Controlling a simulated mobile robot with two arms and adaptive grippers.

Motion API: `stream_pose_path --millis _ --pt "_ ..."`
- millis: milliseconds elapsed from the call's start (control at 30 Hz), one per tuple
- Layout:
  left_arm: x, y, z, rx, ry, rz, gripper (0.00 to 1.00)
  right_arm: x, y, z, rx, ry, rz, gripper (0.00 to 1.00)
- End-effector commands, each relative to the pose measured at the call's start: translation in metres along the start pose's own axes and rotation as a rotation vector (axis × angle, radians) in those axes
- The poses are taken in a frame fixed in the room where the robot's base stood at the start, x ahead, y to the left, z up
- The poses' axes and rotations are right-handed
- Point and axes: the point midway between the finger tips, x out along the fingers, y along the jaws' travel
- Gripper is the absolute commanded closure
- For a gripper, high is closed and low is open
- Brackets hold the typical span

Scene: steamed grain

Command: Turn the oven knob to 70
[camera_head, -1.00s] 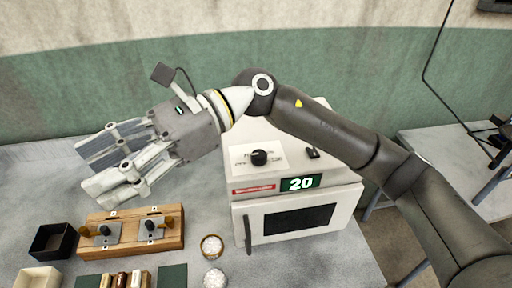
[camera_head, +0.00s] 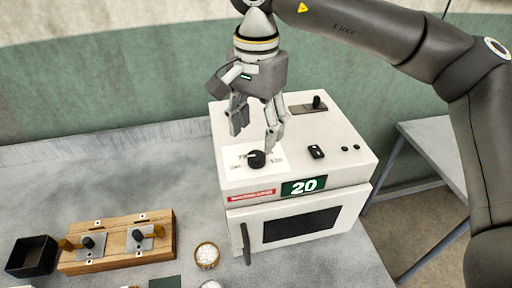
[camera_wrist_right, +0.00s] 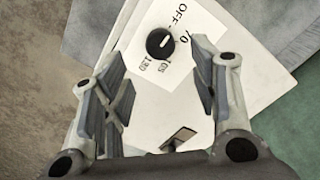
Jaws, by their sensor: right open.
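The white oven (camera_head: 300,207) stands on the grey table, with its door closed. Its green display (camera_head: 303,186) reads 20. The black round knob (camera_head: 256,159) sits on a white dial label on the oven's top; it also shows in the right wrist view (camera_wrist_right: 159,43), with its white pointer mark and the markings OFF, 70 and others around it. My right gripper (camera_head: 254,138) points down just above and behind the knob. It is open and empty; in the wrist view its fingers (camera_wrist_right: 160,85) are spread, with the knob beyond them. My left gripper is out of view.
A black switch (camera_head: 316,152) and a lever (camera_head: 317,103) stand on the oven's top, right of the knob. A wooden block with knobs (camera_head: 120,243), a black box (camera_head: 32,257) and a bowl of white grain (camera_head: 207,256) are to the left. The table's back left is clear.

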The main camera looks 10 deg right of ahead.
Motion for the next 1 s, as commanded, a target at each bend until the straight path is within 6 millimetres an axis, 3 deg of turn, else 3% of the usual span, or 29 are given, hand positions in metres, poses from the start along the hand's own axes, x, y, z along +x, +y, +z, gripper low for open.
stream_pose_path --millis 333,500,767,1000 --pt "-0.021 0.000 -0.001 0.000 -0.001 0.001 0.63 0.056 0.000 0.001 0.000 -0.004 0.001 0.46" --pt "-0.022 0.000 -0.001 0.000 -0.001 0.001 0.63 0.067 0.000 0.001 0.000 -0.003 -0.002 0.46" --pt "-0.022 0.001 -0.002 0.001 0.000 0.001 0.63 0.068 0.000 0.001 0.000 -0.003 -0.002 0.46" --pt "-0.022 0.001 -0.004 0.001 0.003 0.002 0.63 0.068 0.000 0.001 0.000 -0.003 -0.002 0.77"
